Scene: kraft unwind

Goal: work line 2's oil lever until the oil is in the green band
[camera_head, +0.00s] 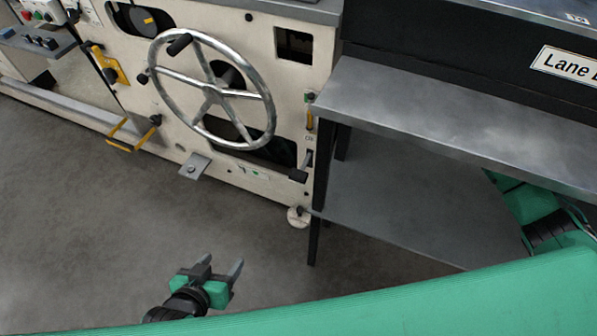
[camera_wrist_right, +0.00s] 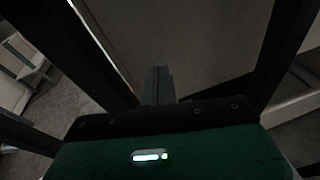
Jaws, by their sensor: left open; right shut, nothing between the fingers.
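A cream machine panel (camera_head: 285,85) carries a small lever with a dark grip (camera_head: 299,174) at its lower right edge. Above it is a narrow upright gauge (camera_head: 309,121) with yellow in it; its level and any green band are too small to read. I cannot tell whether this is line 2's oil lever. My left gripper (camera_head: 222,266) is open and empty over the floor, below and left of the lever and apart from it. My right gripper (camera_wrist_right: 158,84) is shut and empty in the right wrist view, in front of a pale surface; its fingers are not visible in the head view.
A large spoked handwheel (camera_head: 211,88) projects from the panel. A small plate (camera_head: 195,165) and a yellow bracket (camera_head: 131,135) stick out low down. A grey metal bench (camera_head: 440,115) with a lower shelf (camera_head: 400,205) stands at the right, by my right arm. The floor (camera_head: 90,230) at left is clear.

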